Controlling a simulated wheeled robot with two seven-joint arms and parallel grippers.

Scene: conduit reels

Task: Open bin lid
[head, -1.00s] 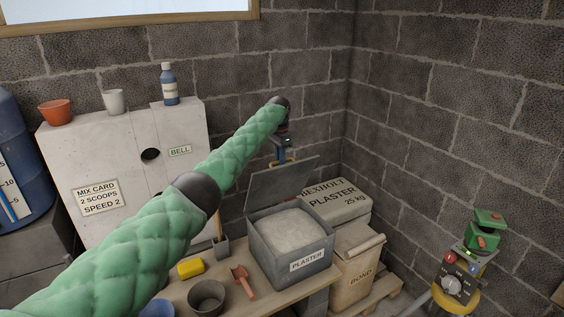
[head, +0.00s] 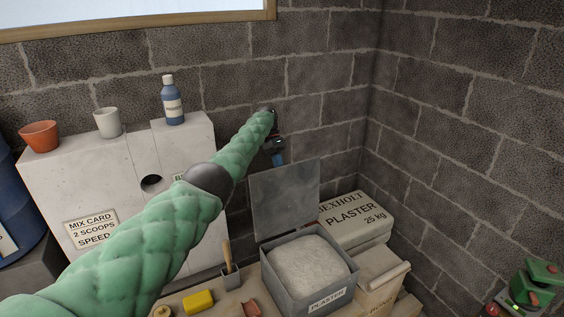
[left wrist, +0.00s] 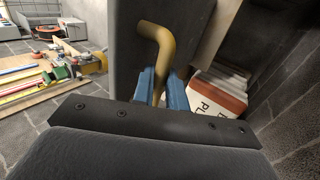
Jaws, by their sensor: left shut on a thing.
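The grey plaster bin (head: 283,283) stands on the bench and is full of pale powder (head: 308,262). Its lid (head: 285,197) is up, standing nearly upright at the bin's back edge. My left gripper (head: 278,158) is behind the lid's top left corner, partly hidden in the head view. In the left wrist view the blue fingers of my left gripper (left wrist: 165,88) are shut on a bent brass-coloured handle (left wrist: 156,38), beside a dark grey panel (left wrist: 126,60). My right gripper is not in view.
A plaster sack (head: 353,217) and a bond box (head: 375,283) stand right of the bin. A yellow sponge (head: 199,301), a red scoop (head: 252,308) and a brush holder (head: 231,278) are left of it. A block wall (head: 325,100) rises close behind.

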